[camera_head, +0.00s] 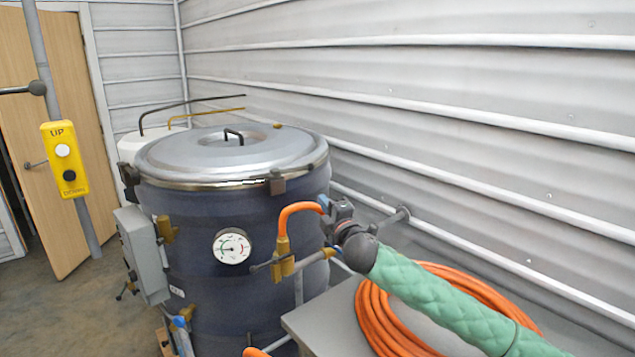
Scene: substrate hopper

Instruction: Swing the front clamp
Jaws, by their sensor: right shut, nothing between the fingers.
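A large dark-blue drum, the hopper (255,285), stands in the middle with a round metal lid (190,152) lying on it, closed. A small dark clamp (277,184) sits on the lid's rim at the front right. Another dark clamp (129,175) shows at the rim's left side. My right gripper (328,208) comes in from the lower right on a green-sleeved arm. It is shut and empty, beside the drum's right side, lower than the front-right clamp and to the right of it. It appears near an orange hose (296,208). My left gripper is out of view.
A coiled orange hose (372,318) lies on a grey box top (310,322) under my right arm. A dial gauge (232,246), brass valves (283,262) and a grey box (143,255) are on the drum. A yellow UP/DOWN control (64,160) hangs at left. A corrugated wall (460,120) stands behind.

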